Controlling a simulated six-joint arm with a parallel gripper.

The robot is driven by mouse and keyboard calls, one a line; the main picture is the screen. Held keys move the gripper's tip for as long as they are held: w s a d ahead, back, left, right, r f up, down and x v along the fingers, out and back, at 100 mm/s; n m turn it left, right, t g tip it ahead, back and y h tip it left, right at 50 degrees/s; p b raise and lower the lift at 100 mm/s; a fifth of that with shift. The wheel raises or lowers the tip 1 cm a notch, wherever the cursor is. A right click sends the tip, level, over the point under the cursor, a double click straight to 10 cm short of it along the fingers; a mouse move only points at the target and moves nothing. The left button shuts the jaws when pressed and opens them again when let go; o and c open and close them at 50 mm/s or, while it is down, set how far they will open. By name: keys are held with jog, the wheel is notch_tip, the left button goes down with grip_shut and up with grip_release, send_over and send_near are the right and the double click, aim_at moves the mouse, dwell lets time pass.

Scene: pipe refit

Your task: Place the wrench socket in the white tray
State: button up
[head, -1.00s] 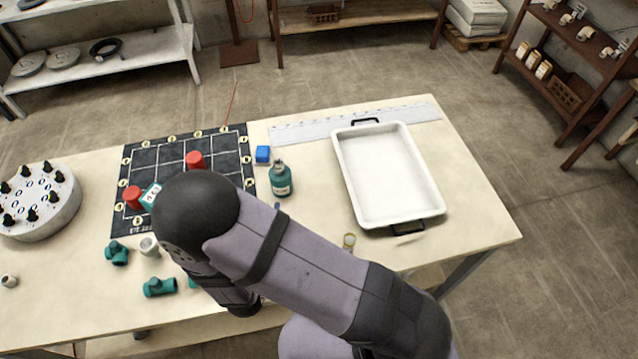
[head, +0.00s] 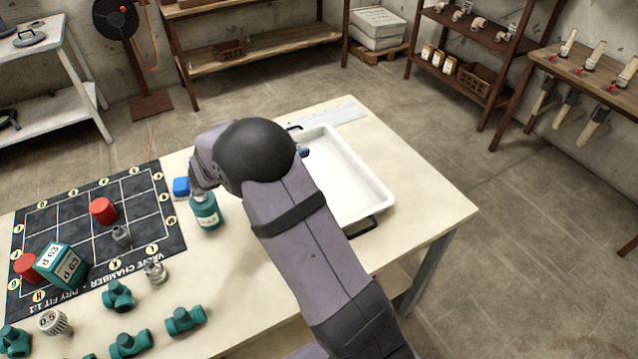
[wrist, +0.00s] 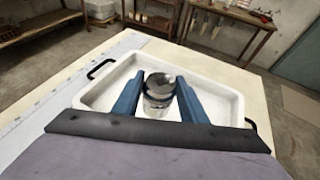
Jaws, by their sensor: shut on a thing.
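My gripper (wrist: 158,84) has two blue fingers closed on a shiny metal cylinder, the wrench socket (wrist: 158,98), which stands roughly upright between them. In the wrist view it appears over the inside of the white tray (wrist: 225,103); I cannot tell the height of the gap below it. In the head view the white tray (head: 377,190) lies at the right of the table, partly covered by my arm. A small blue part of my gripper (head: 304,152) shows over the tray's left side. The socket is hidden there.
A dark gridded mat (head: 150,225) holds red caps, a green-and-white box (head: 62,266) and a grey fitting (head: 121,236). Several green fittings (head: 130,343) lie in front. The table right of the tray is clear.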

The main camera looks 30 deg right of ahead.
jog(key=d+m+g+b, duration=0.2)
jog(key=d, duration=0.6)
jog(key=p, duration=0.2)
send_over(318, 182)
jog(key=shift+h, duration=0.4)
jog(key=shift+f, duration=4.65)
jog(key=shift+b, duration=0.3)
jog(key=shift+f, duration=0.2)
jog(key=o, duration=1.3)
jog(key=shift+c, duration=0.2)
jog(key=shift+r, duration=0.15)
jog(key=b+v, duration=0.1)
jog(key=v, duration=1.1)
jog(key=shift+b, duration=0.4)
jog(key=shift+r, duration=0.1)
